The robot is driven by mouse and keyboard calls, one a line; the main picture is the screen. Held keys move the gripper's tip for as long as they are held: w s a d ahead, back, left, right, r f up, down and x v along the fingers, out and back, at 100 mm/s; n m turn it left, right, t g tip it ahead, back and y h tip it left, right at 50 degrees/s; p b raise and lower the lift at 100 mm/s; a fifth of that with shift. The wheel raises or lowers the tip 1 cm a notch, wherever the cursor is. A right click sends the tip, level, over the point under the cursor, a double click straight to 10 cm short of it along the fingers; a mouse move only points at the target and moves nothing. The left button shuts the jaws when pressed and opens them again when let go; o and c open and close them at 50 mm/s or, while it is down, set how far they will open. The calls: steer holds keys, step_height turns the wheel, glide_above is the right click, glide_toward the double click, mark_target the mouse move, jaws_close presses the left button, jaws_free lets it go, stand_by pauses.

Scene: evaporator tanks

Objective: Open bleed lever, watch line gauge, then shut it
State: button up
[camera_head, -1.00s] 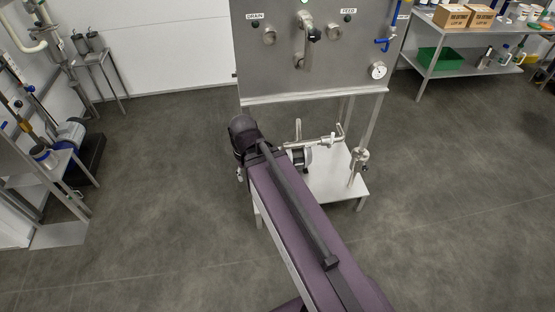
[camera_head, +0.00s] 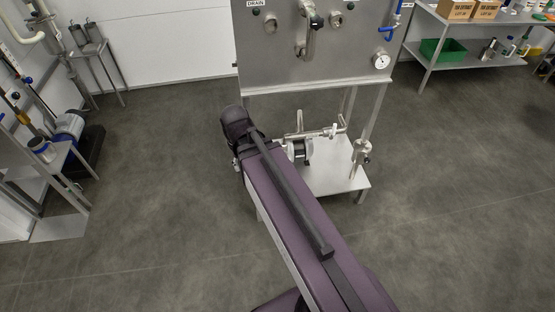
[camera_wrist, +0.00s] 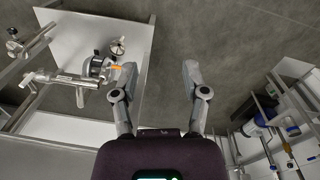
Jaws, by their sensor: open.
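A round white dial gauge (camera_head: 381,62) sits at the lower right of the steel panel (camera_head: 300,72); its reading is too small to make out. A blue-handled lever (camera_head: 388,34) is on a pipe at the panel's right edge, above the gauge. I cannot tell for sure that it is the bleed lever. My gripper (camera_wrist: 159,70) is open and empty in the wrist view, fingers spread over bare floor. Its left finger appears beside the pump and pipework (camera_wrist: 98,66), with a small orange part there.
A low steel shelf (camera_head: 335,183) under the panel carries a pump (camera_head: 300,150) and pipes. A side table with a green bin (camera_head: 443,52) stands at right. Equipment on stands (camera_head: 70,125) is at left. Open floor lies between.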

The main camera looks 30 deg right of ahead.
steer(key=w+d+f+m+g+h+b, duration=0.1)
steer(key=w+d+f+m+h+b, duration=0.2)
steer(key=w+f+b, duration=0.6)
steer(key=w+d+f+m+g+h+b, duration=0.2)
steer(key=w+f+m+h+b, duration=0.6)
steer(key=b, duration=1.8)
steer(key=w+d+f+m+g+h+b, duration=0.1)
steer(key=w+d+f+m+h+b, duration=0.4)
steer(key=w+f+b, duration=0.6)
step_height(320, 180, down, 7)
steer(key=m+b, duration=0.2)
steer(key=b, duration=0.5)
steer(key=shift+w+f+m+g+h, duration=0.15)
steer(key=shift+w+m+g+h, duration=0.15)
steer(key=shift+g+h, duration=0.1)
steer(key=shift+x, duration=6.85)
jaws_close()
